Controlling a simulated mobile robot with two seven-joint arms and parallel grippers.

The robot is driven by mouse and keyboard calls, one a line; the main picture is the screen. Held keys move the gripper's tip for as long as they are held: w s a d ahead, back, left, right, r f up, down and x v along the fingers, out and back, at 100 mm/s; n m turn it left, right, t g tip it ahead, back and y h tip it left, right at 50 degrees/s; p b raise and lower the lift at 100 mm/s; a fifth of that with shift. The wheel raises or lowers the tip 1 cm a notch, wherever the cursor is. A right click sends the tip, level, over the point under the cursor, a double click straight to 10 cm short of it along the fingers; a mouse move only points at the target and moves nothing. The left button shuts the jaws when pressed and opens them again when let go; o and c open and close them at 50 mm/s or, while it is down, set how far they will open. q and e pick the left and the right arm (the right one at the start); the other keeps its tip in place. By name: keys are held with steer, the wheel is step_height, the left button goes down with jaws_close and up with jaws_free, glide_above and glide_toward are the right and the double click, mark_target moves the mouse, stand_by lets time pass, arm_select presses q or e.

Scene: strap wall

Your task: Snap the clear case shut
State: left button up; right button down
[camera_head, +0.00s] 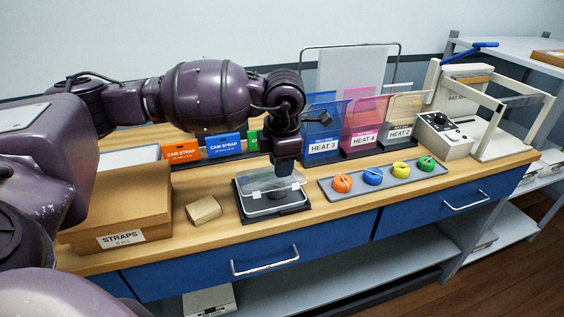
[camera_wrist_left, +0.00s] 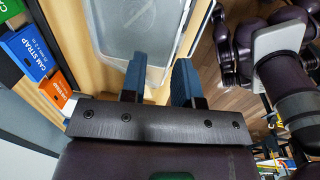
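The clear case (camera_head: 262,205) sits on a black base (camera_head: 246,220) near the front edge of the bench. Its clear lid (camera_head: 255,184) appears raised above the tray, with light tabs along its front edge. The case also shows in the left wrist view (camera_wrist_left: 150,35), beyond my fingers. My left gripper (camera_head: 284,168) points down over the back of the case. In the left wrist view its two blue fingers (camera_wrist_left: 160,83) stand apart with nothing between them. I cannot tell whether a finger touches the lid.
A STRAPS box (camera_head: 120,205) and a small tan block (camera_head: 203,210) are left of the case. A grey tray (camera_head: 328,187) with several coloured knobs is right. Strap boxes (camera_head: 222,145) and HEAT holders (camera_head: 322,145) stand behind. A press machine (camera_head: 445,135) is far right.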

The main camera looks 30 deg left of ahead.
arm_select(q)
steer(key=shift+r, duration=0.45)
step_height(320, 180, up, 10)
steer(key=d, duration=0.1)
steer(key=shift+s+p, duration=0.45)
